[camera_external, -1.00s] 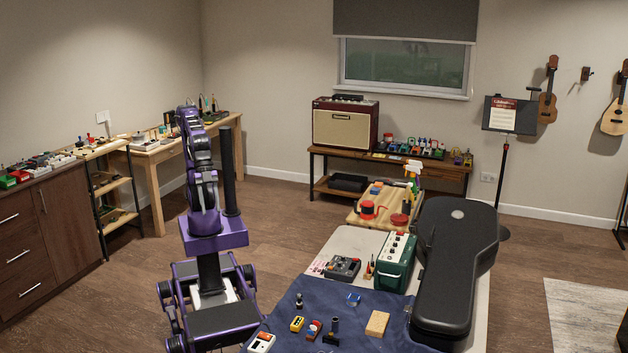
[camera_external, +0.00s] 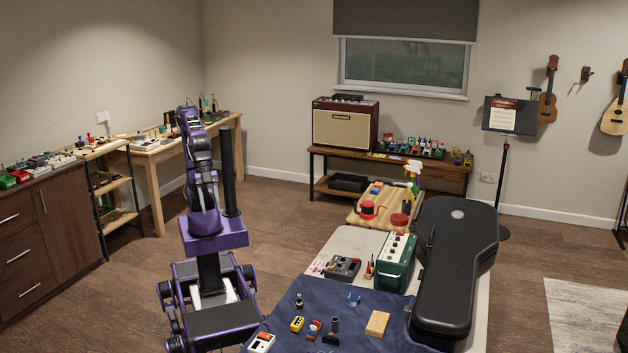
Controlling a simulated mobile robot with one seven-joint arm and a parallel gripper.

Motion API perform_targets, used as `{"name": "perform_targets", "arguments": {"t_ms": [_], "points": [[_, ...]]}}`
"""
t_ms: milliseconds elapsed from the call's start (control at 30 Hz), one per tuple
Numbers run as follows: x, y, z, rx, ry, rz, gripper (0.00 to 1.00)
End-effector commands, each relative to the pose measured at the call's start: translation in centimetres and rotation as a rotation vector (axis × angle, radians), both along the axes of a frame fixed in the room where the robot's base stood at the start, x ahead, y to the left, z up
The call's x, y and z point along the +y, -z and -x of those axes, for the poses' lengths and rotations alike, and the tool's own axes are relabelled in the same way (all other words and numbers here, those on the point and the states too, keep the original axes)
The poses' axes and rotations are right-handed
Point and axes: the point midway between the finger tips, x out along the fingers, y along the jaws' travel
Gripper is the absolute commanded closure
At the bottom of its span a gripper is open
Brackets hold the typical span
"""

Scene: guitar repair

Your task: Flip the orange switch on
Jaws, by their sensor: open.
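I cannot pick out an orange switch with certainty. A small white box with a red-orange part on top (camera_external: 261,342) lies at the near left edge of the blue-covered table; its switch position is too small to tell. My purple arm (camera_external: 197,160) stands folded upright over my base, left of the table. My gripper cannot be made out; it appears hidden behind the arm. Nothing near the arm is visibly touched.
The blue cloth (camera_external: 380,340) carries several small pedals and blocks. A black guitar case (camera_external: 452,265) lies along the table's right side, beside a green amplifier (camera_external: 396,265). A wooden workbench (camera_external: 150,152) and a dark cabinet (camera_external: 45,235) line the left wall. Floor around my base is open.

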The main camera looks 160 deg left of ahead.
Motion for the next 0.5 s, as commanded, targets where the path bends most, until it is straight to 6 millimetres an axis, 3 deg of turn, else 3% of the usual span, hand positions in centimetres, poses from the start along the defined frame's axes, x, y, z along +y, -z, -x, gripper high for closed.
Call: {"name": "perform_targets", "arguments": {"t_ms": [300, 500], "points": [[0.0, 5.2, 0.0, 0.001, 0.0, 0.0, 0.5], [0.0, 4.8, 0.0, 0.0, 0.0, 0.0, 0.5]]}}
